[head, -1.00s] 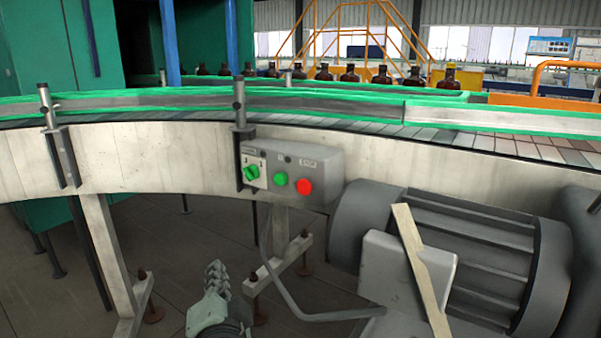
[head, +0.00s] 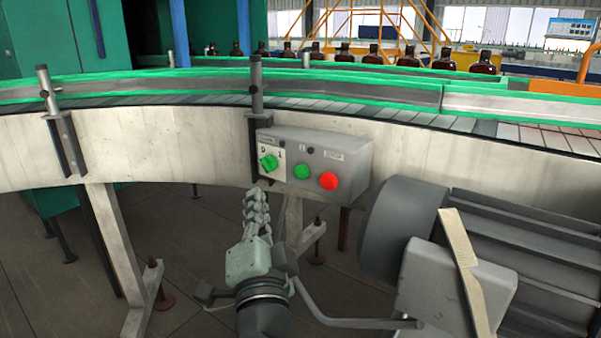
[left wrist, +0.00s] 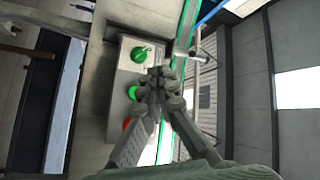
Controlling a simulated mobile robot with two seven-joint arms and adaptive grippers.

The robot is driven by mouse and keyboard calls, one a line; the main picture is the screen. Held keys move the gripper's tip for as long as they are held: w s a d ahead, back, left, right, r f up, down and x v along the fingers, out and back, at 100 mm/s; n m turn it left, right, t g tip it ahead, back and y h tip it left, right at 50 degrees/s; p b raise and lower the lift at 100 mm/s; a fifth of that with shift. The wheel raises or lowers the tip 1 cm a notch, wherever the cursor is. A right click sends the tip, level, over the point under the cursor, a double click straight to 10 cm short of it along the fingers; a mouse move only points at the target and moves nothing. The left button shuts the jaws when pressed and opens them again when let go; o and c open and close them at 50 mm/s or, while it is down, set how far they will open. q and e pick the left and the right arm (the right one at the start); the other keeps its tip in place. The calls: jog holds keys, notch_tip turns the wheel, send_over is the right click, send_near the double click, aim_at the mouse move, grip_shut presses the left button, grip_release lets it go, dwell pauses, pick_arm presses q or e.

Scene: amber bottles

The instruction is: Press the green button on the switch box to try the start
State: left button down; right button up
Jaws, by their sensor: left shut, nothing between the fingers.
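The grey switch box (head: 352,155) is fixed to the side of the conveyor. On its face are a green rotary switch (head: 268,162) at left, a round green button (head: 301,171) in the middle and a red button (head: 328,181) at right. My left gripper (head: 256,194) is shut and empty, its fingertips just below and left of the box. In the left wrist view the shut fingers (left wrist: 158,78) point towards the box; the green button (left wrist: 133,92) shows left of the fingertips, and the red button is partly hidden. My right gripper is in neither current view.
A grey motor (head: 405,230) stands right of the box, with a tan strip (head: 462,250) leaning in front. A support post (head: 257,100) rises at the box's left edge. Brown bottles (head: 397,54) stand along the line behind.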

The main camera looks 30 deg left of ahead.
aim_at(302, 172)
pick_arm(q)
jog(key=w+p, duration=0.1)
jog(key=w, duration=0.7)
jog(key=shift+w+d, duration=0.3)
jog(key=shift+w, duration=0.1)
pick_arm(e)
jog(key=shift+a+f, duration=0.1)
jog(key=shift+f, duration=1.3)
pick_arm(q)
jog(key=shift+w, duration=0.15)
pick_arm(e)
jog(key=shift+f, duration=0.1)
pick_arm(q)
jog(key=shift+w, duration=0.25)
